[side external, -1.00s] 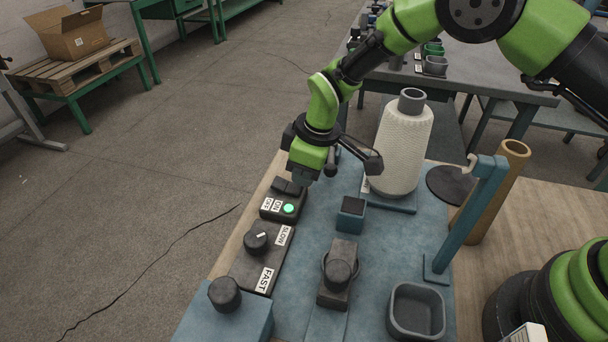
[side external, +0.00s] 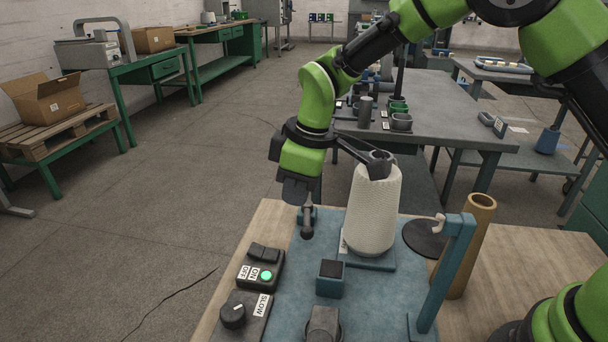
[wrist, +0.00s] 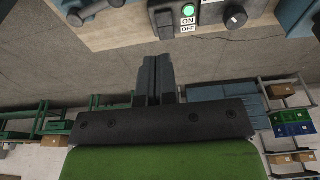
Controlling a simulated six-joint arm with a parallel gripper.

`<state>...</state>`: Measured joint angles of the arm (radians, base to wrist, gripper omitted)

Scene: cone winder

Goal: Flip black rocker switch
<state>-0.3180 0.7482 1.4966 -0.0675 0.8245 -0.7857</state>
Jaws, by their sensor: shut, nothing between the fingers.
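The black rocker switch (side external: 263,252) sits at the back of a dark box (side external: 249,282) with ON and OFF labels and a lit green lamp. Which way the rocker is tipped is hard to tell. In the wrist view the switch (wrist: 165,20) is at the top, beside the lamp and labels. My gripper (side external: 307,231) points down, to the right of the switch box and raised clear of it. In the wrist view its two fingers (wrist: 155,62) are together with nothing between them, apart from the switch.
A speed dial (side external: 233,315) on a dark box is in front of the switch. A small blue block (side external: 330,279) and a white yarn cone (side external: 373,212) stand to the right. A blue post (side external: 447,270) and a cardboard tube (side external: 468,245) are farther right. Floor lies beyond the table's left edge.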

